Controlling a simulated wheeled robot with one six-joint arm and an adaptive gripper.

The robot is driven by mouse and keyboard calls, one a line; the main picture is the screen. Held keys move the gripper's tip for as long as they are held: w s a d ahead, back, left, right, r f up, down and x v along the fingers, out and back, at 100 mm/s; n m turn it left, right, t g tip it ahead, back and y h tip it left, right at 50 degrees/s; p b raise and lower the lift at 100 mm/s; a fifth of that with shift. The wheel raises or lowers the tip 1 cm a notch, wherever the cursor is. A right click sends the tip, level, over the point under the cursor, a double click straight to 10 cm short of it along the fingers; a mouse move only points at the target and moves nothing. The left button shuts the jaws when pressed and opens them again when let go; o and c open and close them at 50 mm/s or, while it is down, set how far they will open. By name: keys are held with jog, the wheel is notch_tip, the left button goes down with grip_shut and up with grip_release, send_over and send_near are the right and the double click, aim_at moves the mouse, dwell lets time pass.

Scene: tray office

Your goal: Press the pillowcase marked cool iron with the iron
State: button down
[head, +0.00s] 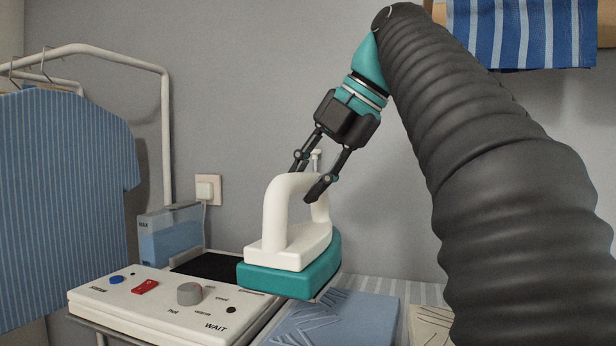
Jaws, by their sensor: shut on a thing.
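The iron (290,258) has a white handle and body on a teal lower part. My gripper (310,184) is shut on the top of its handle, reaching down from the upper right. The iron is just right of the control unit, in front of the dark pad and behind part of the blue folded cloth; I cannot tell how high it is above them. The blue folded cloth (345,318), with creases, lies at the bottom. A beige cloth (430,324) lies to its right, mostly cut off. No cool-iron mark is readable on either cloth.
The white control unit (135,312) has a blue button, a red switch, a grey knob (189,293) and the word WAIT. A dark pad (208,264) and a water tank (170,238) are behind it. A striped shirt (65,190) hangs at left; a striped blue cloth (520,35) hangs upper right.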

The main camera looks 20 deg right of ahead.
aim_at(303, 244)
jog(key=shift+s+f+b, duration=0.15)
jog(key=shift+f+b, duration=3.15)
jog(key=shift+f, duration=0.45)
jog(key=shift+f+b, duration=0.4)
jog(key=shift+f, duration=0.1)
jog(key=shift+r, duration=0.1)
jog(key=shift+r+p, duration=3.4)
jog(key=shift+r, duration=0.1)
